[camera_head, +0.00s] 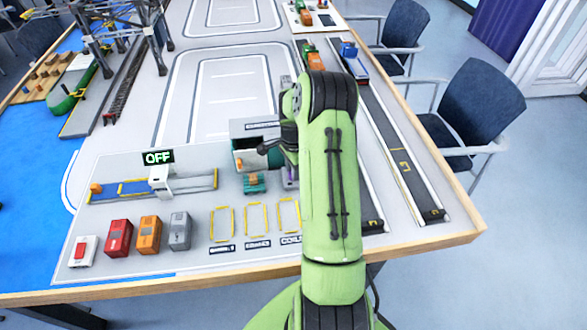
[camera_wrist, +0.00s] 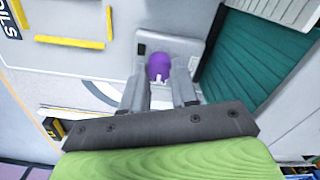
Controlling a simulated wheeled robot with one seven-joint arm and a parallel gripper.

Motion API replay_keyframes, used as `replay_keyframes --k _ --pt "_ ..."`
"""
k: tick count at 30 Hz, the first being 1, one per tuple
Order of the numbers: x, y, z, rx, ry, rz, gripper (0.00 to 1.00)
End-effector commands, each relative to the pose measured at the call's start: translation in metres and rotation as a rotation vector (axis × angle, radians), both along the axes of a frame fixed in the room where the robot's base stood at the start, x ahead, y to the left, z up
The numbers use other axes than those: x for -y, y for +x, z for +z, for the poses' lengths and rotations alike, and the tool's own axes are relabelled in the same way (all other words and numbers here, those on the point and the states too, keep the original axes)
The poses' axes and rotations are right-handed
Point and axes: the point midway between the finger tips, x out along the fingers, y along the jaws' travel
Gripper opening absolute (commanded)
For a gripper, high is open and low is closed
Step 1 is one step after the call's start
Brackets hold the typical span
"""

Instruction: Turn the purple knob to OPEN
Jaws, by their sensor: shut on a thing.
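The purple knob (camera_wrist: 159,67) is round and sits on a grey panel in the wrist view. My gripper (camera_wrist: 160,84) is at the knob, with one finger on each side, shut on it. A small white mark shows on the knob's lower edge. I cannot read an OPEN label, so the knob's setting cannot be told. In the head view my green arm hides most of the gripper, and only a bit of purple (camera_head: 289,176) shows beside it.
A teal ribbed surface (camera_wrist: 255,60) is right of the knob in the wrist view. Red (camera_head: 118,238), orange (camera_head: 148,235) and grey (camera_head: 180,231) blocks stand at the table's front left. Chairs stand at right.

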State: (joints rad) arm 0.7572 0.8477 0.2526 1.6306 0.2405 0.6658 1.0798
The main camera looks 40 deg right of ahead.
Motion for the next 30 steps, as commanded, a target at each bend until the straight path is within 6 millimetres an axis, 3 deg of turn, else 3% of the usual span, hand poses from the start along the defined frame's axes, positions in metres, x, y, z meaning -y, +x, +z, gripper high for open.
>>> replay_keyframes --k 20,21,25,30 --pt "0.0002 0.0005 0.0007 0.002 -0.001 -0.056 0.00" --pt "0.0002 0.0005 0.0007 0.002 -0.001 -0.056 0.34" --pt "0.0002 0.0003 0.0005 0.002 -0.001 -0.055 0.54" --pt "0.0000 0.0001 0.0003 0.001 0.000 -0.055 0.54"
